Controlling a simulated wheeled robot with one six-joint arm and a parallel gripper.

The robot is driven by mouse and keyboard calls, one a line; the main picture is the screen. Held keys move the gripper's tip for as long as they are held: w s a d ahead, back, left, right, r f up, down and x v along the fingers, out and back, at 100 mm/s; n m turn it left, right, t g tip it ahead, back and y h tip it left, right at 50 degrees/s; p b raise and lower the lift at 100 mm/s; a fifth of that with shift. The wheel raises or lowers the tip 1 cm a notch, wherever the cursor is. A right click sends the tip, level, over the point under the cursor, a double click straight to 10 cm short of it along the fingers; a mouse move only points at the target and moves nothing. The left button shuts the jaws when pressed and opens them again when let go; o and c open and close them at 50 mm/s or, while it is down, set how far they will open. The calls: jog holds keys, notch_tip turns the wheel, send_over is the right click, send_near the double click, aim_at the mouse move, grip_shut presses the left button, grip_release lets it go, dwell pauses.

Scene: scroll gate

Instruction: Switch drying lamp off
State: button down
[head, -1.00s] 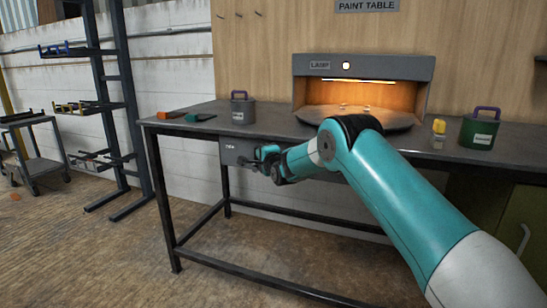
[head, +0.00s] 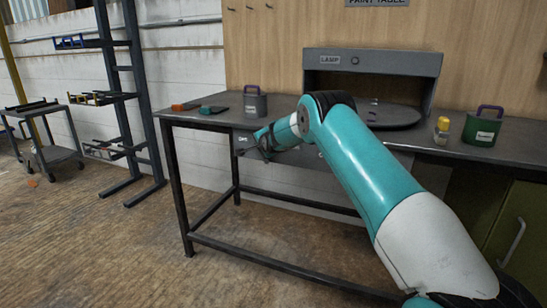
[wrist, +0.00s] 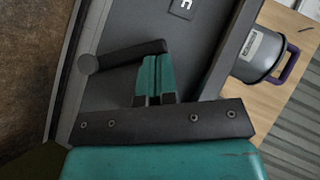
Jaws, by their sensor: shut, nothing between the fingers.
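The drying lamp is the grey hood marked LAMP (head: 425,62) on the work table. It is dark underneath, and the small round light on its front is unlit. My gripper (head: 262,145) is at the table's front panel, left of the lamp. In the wrist view my gripper (wrist: 156,72) has its teal fingers shut together with nothing between them. A dark lever with a round pivot end (wrist: 125,54) lies just beside the fingertips on the grey panel. I cannot tell whether they touch.
On the table (head: 190,113) stand a grey pot (head: 255,105), a green pot (head: 482,128) and a small yellow-topped jar (head: 441,130). An orange block (head: 185,106) lies at the left end. A rack (head: 135,90) and a cart (head: 45,140) stand farther left.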

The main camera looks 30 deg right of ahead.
dwell(0.5)
jog(key=v, duration=1.7)
jog(key=shift+s, duration=0.2)
